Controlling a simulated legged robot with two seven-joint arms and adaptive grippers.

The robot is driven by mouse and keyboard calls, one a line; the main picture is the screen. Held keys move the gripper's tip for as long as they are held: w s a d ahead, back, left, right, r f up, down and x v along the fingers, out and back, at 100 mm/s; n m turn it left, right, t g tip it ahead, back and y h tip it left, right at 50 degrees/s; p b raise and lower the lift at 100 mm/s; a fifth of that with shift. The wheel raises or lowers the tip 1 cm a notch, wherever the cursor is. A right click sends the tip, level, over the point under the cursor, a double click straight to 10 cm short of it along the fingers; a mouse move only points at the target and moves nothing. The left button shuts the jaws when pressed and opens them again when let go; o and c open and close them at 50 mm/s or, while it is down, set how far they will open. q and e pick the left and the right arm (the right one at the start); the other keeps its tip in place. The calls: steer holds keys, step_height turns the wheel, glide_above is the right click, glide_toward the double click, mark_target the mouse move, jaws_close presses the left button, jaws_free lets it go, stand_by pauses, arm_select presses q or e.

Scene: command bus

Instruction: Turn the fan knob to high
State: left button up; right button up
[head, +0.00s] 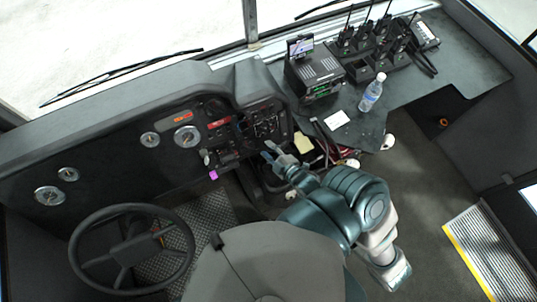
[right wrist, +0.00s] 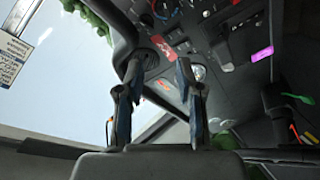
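The dashboard control panel (head: 262,122) with small dark knobs and switches is at the upper middle of the head view. Its knobs (right wrist: 165,9) also show at the top of the right wrist view. Labels are too small to read, so I cannot tell which one is the fan knob. My right gripper (head: 271,151) is just below and in front of this panel. In the right wrist view the two fingers of the right gripper (right wrist: 159,75) are apart with nothing between them, pointing toward the dashboard and apart from the knobs. My left gripper is not in view.
The steering wheel (head: 131,249) and driver's seat (head: 255,262) are at the lower left and middle. A bottle (head: 371,92), radios and a black device (head: 314,75) stand on the counter at right. A pink tag (head: 213,175) is on the dash's lower edge.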

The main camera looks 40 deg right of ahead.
steer(key=s+a+f+m+g, duration=0.2)
steer(key=s+f+g, duration=0.1)
steer(key=f, duration=0.3)
steer(key=s+a+f+m+g, duration=0.2)
steer(key=a+f+m+g, duration=0.1)
steer(key=f, duration=0.4)
steer(key=s+a+f+m+g, duration=0.2)
steer(key=s+f+m+g, duration=0.1)
steer(key=f+g, duration=0.2)
steer(key=shift+s+a+f+g, duration=0.3)
steer(key=shift+f, duration=0.6)
steer(key=s+d+f+g, duration=0.1)
steer(key=s+f, duration=0.3)
steer(key=f, duration=0.6)
steer(key=s+f, duration=0.5)
steer(key=f, duration=0.4)
steer(key=s+d+f, duration=0.2)
steer(key=s+f, duration=0.6)
steer(key=s, duration=0.3)
steer(key=shift+s+d+g, duration=0.2)
steer(key=shift+s+g, duration=0.15)
steer(key=shift+g, duration=0.05)
